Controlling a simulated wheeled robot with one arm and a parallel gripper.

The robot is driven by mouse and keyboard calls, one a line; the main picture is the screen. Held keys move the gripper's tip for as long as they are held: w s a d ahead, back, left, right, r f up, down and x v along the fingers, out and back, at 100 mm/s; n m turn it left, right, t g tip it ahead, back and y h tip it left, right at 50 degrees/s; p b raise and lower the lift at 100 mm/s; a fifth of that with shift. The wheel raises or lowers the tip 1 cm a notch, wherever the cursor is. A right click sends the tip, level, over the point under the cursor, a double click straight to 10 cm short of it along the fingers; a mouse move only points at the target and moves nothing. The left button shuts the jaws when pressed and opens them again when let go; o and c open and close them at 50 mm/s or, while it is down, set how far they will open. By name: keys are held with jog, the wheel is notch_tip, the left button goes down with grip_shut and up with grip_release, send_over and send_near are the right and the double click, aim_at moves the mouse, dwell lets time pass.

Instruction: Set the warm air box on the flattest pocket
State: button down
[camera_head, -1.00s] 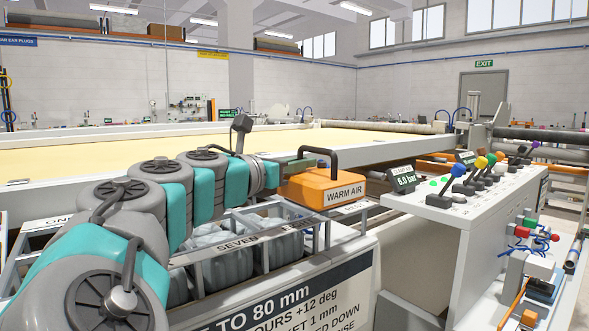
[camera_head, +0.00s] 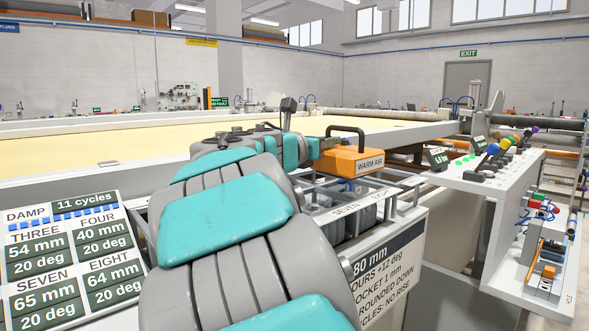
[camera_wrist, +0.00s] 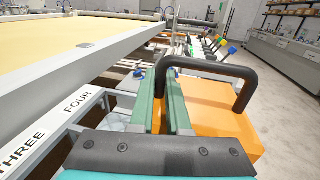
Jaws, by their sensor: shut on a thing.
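The warm air box (camera_head: 352,164) is orange with a black hoop handle and a "WARM AIR" label. My gripper (camera_head: 328,143) is shut on it; in the wrist view the green fingers (camera_wrist: 163,88) lie by the handle (camera_wrist: 243,78). The box looks roughly level, over the right end of the pocket rack (camera_head: 405,181); whether it touches the rack is unclear. The wrist view shows rail labels "THREE" and "FOUR" (camera_wrist: 78,104). My arm hides the other pockets.
A readout board (camera_head: 75,255) shows THREE 54 mm, FOUR 40 mm, SEVEN 65 mm, EIGHT 64 mm, each 20 deg, and DAMP 11 cycles. A partly hidden placard (camera_head: 388,268) mentions "80 mm". A lever console (camera_head: 480,180) stands right; the yellow quilting bed (camera_head: 120,150) lies behind.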

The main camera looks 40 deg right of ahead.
jog(key=w+d+f, duration=0.1)
jog(key=w+f, duration=0.1)
jog(key=w, duration=0.5)
jog(key=w+d+f, duration=0.2)
jog(key=w, duration=0.5)
jog(key=shift+w+d+f, duration=0.2)
jog(key=shift+w+f, duration=0.05)
jog(key=shift+f, duration=0.15)
jog(key=shift+f, duration=0.15)
jog(key=c, duration=0.9)
grip_release()
jog(key=v, duration=1.2)
jog(key=shift+r, duration=0.2)
